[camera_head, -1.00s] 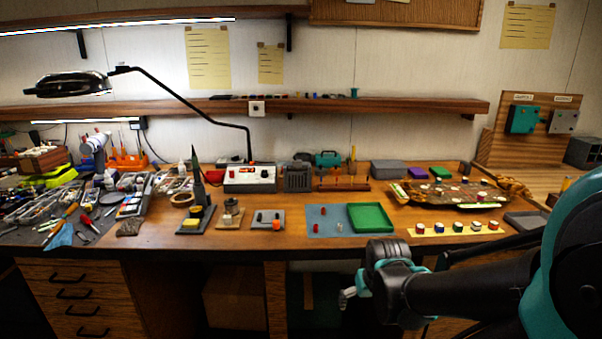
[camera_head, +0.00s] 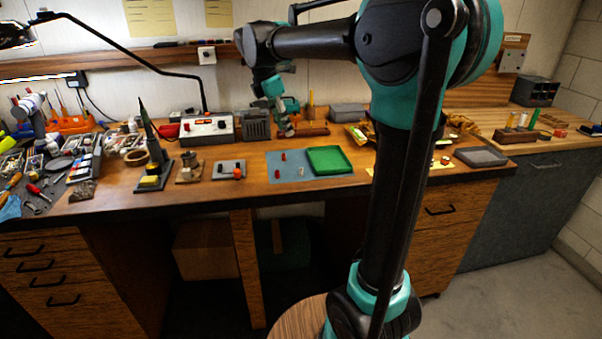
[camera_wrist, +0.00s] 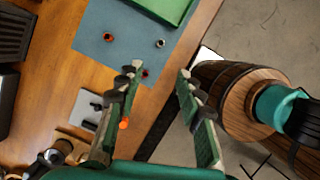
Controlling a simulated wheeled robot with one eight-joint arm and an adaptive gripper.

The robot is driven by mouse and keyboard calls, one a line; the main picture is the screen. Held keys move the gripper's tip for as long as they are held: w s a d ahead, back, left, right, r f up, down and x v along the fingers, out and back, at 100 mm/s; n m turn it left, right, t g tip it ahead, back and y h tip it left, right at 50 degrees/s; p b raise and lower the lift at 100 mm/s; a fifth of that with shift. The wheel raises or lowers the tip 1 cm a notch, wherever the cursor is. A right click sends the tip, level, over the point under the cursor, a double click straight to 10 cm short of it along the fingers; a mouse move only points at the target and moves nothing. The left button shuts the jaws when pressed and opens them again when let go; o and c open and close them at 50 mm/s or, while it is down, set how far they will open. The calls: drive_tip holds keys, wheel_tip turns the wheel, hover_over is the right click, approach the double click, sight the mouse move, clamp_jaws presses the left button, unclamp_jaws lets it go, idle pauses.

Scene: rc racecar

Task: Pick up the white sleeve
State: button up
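A small whitish cylinder, which looks like the white sleeve (camera_head: 300,172), stands on the blue mat (camera_head: 288,179) left of the green tray (camera_head: 330,160). In the wrist view the sleeve (camera_wrist: 160,43) shows as a small pale ring on the mat (camera_wrist: 125,45), beyond my fingertips. Two small red pieces share the mat, one (camera_head: 283,157) farther back and one (camera_head: 277,174) nearer the front. My gripper (camera_head: 287,132) hangs above the bench behind the mat in the head view. In the wrist view my gripper (camera_wrist: 158,74) is open and empty, its fingers wide apart.
A grey plate with an orange piece (camera_head: 237,172) lies left of the mat. A grey-black block (camera_head: 255,125) and a wooden rack (camera_head: 312,131) stand behind. The soldering stand (camera_head: 153,175) is farther left. The bench's front edge is close to the mat.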

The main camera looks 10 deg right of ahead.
sight(302, 174)
drive_tip(key=x, duration=1.7)
drive_tip(key=shift+s+d, duration=0.1)
drive_tip(key=shift+d, duration=0.05)
drive_tip(key=shift+c, duration=0.6)
drive_tip(key=shift+r, duration=0.1)
drive_tip(key=c, duration=0.6)
